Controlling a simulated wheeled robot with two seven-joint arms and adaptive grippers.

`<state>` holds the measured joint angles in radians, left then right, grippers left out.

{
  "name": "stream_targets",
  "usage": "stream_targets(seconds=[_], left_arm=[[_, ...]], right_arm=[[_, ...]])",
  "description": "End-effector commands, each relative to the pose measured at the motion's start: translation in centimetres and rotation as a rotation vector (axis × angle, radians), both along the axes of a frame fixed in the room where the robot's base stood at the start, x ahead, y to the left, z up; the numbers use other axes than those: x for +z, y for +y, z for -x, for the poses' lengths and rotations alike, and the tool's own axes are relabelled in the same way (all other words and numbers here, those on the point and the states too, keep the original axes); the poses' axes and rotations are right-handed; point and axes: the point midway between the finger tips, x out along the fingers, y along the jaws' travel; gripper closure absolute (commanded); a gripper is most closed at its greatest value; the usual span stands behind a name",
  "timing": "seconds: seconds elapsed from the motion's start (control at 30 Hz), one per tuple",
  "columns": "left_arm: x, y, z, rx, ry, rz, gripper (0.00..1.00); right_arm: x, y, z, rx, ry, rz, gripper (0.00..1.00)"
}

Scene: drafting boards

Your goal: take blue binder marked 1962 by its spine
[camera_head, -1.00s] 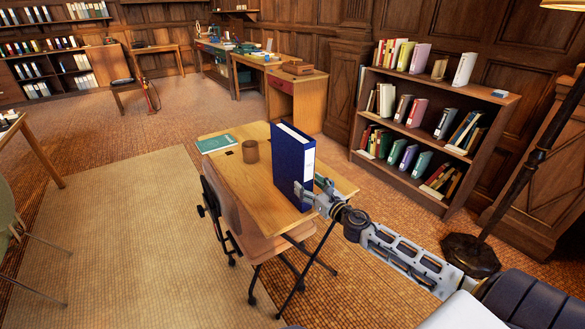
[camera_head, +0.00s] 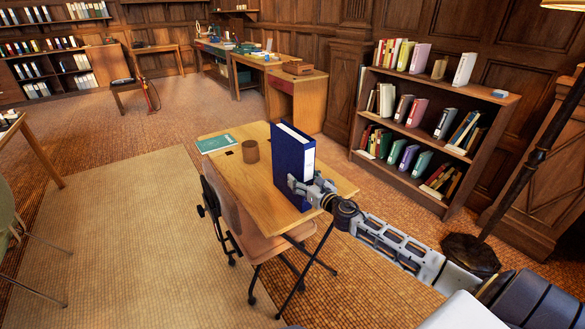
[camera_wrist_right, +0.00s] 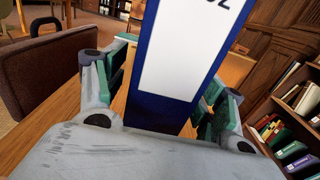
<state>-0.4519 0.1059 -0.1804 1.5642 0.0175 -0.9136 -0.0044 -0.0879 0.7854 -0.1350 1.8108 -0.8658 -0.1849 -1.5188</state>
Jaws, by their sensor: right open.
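The blue binder (camera_head: 291,160) stands upright on the small wooden desk (camera_head: 246,186), its white spine label facing my right arm. In the right wrist view the binder's spine (camera_wrist_right: 183,50) is close in front, with a white label cut off at the top; only the end of its marking shows. My right gripper (camera_head: 303,186) is at the lower part of the spine. Its open fingers (camera_wrist_right: 165,90) are on either side of the spine, with a gap visible at the left. My left gripper is not in view.
A brown cup (camera_head: 250,151) and a green book (camera_head: 215,143) lie left of the binder on the desk. A chair (camera_head: 232,212) stands against the desk's near side. A bookshelf (camera_head: 398,174) is at the right, and a dark floor stand (camera_head: 470,254) is near my right arm.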

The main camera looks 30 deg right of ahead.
Motion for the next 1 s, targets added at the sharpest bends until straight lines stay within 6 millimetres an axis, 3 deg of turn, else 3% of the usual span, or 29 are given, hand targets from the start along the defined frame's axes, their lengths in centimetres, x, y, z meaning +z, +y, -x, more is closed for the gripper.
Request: stream_targets(seconds=[0.37,0.9,1.0], left_arm=[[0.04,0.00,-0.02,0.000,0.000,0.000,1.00],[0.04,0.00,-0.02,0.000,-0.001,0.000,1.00],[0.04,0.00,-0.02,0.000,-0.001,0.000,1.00]], right_arm=[[-0.02,0.00,0.02,0.000,0.000,0.000,0.30],[-0.03,0.00,0.03,0.000,0.000,0.000,1.00],[0.20,-0.02,-0.02,0.000,-0.003,0.001,1.00]])
